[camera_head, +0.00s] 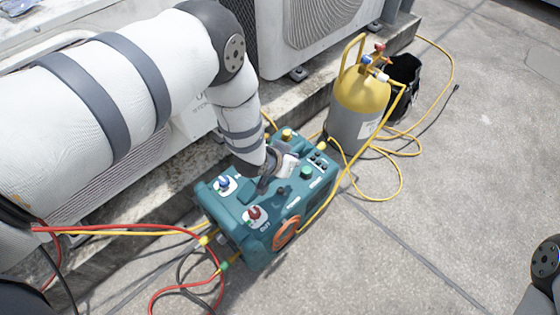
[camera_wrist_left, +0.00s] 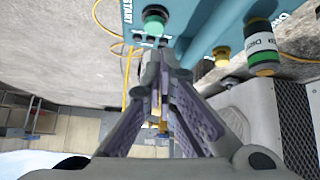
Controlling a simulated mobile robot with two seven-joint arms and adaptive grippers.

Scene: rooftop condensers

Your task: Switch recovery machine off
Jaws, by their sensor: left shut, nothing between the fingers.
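The teal recovery machine (camera_head: 238,222) sits on the concrete, with a blue knob (camera_head: 223,183), a red knob (camera_head: 254,213) and a green button (camera_head: 306,172) on top. The green button also shows in the left wrist view (camera_wrist_left: 155,20), beside the word START. My left gripper (camera_head: 266,184) reaches down over the middle of the machine's top, between the blue knob and the green button. In the left wrist view its fingers (camera_wrist_left: 163,62) are together and empty, close below the green button in the picture. Contact with the panel cannot be told. The right gripper is out of view.
A yellow and grey cylinder (camera_head: 358,103) stands behind the machine, with a black bucket (camera_head: 404,75) beside it. Yellow hoses (camera_head: 382,197) and red hoses (camera_head: 150,228) lie around the machine. Condenser units (camera_head: 300,30) line the back. Open concrete lies to the right.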

